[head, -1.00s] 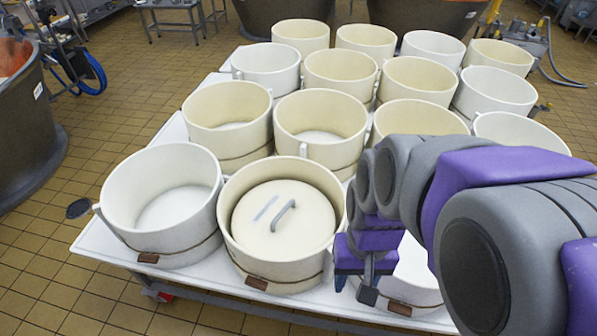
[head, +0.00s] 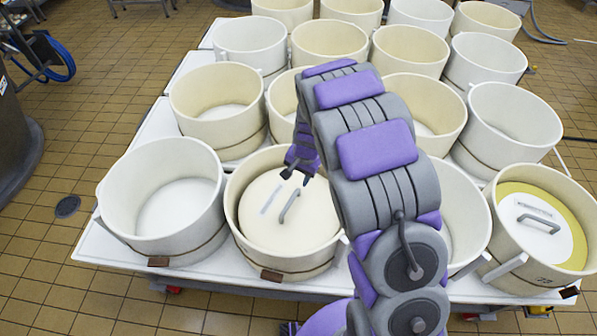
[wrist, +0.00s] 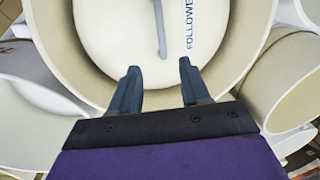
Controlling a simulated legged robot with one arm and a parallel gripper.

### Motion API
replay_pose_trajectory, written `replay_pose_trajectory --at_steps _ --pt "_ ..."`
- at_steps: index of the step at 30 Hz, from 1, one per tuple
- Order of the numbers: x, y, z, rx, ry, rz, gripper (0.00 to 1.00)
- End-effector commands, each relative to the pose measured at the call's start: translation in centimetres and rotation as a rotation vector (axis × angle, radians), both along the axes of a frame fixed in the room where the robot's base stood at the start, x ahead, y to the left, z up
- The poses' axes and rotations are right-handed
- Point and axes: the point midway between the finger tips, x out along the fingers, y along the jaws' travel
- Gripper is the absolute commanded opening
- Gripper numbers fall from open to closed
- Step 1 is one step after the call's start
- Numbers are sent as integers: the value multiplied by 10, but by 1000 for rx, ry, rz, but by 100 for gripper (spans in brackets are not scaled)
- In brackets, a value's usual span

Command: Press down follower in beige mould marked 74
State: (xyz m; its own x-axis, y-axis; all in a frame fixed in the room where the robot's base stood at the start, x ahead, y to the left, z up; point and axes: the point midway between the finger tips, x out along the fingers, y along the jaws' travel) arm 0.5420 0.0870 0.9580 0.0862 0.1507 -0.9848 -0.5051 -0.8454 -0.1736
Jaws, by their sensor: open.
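A beige mould (head: 237,240) in the front row holds a round cream follower (head: 300,228) with a grey bar handle (head: 290,206) on top. In the wrist view the follower (wrist: 110,35) carries lettering that begins "FOLLOWE", beside the handle (wrist: 160,25). My gripper (head: 296,176) is above the far part of this mould; in the wrist view its open, empty fingers (wrist: 157,85) point over the follower. I cannot tell whether they touch it. No number is readable on this mould. Another follower (head: 540,225), white on yellow, sits in the front-right mould (head: 505,250), whose front mark looks like 7 and an unclear digit.
Several open white and beige moulds stand close together on the white table (head: 110,240). An empty white mould (head: 165,260) is just left of the follower's mould. My arm covers part of the moulds to its right.

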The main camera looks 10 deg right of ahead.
Motion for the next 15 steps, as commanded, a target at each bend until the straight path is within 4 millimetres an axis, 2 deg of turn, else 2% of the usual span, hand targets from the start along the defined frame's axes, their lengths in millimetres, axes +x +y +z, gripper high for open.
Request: replay_pose_trajectory --at_steps 3,9,15 --pt "12 -3 -16 11 -7 -32 46" --pt "19 -9 -29 23 -13 -50 46" --pt "20 3 -56 15 -8 -50 46"
